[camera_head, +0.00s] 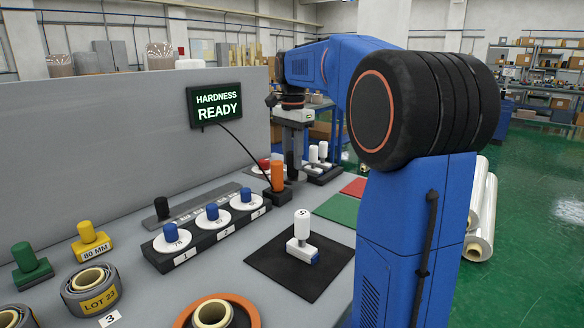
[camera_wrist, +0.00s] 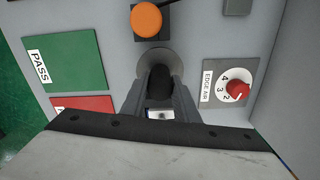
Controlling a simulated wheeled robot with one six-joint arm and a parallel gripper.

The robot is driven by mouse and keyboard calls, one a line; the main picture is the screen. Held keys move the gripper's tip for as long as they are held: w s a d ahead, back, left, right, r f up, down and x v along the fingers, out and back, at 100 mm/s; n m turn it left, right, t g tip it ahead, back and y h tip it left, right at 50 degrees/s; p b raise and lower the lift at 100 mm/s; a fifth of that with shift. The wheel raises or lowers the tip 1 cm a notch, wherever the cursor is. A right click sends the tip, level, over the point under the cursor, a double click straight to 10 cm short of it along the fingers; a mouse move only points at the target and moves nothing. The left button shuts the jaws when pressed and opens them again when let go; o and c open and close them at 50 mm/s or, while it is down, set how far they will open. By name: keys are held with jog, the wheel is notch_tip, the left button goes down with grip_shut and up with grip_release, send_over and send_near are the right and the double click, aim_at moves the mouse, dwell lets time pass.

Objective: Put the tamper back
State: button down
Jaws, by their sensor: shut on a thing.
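My gripper (camera_wrist: 160,88) points down and is shut on a black handle (camera_wrist: 160,80) in the wrist view. A round grey disc (camera_wrist: 150,62) shows under the handle; together they look like the tamper. I cannot tell whether the disc touches the grey table or hangs above it. In the head view my gripper is at the far side of the table, behind an orange cylinder in a dark block (camera_head: 277,175). The held piece is hard to make out there. The orange top (camera_wrist: 146,20) also shows just beyond the disc in the wrist view.
The red dial marked EDGE AIR (camera_wrist: 237,89) is right of my gripper; the green PASS mat (camera_wrist: 67,63) and a red mat (camera_wrist: 82,103) are left. A white numbered piece (camera_head: 302,240) stands on a black mat. Blue-knobbed discs sit on a numbered rack (camera_head: 200,243).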

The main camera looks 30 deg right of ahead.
jog(key=shift+f, duration=1.5)
jog(key=shift+f, duration=0.1)
jog(key=c, duration=1.4)
grip_release()
notch_tip(320, 180, up, 12)
jog(key=shift+s, duration=0.15)
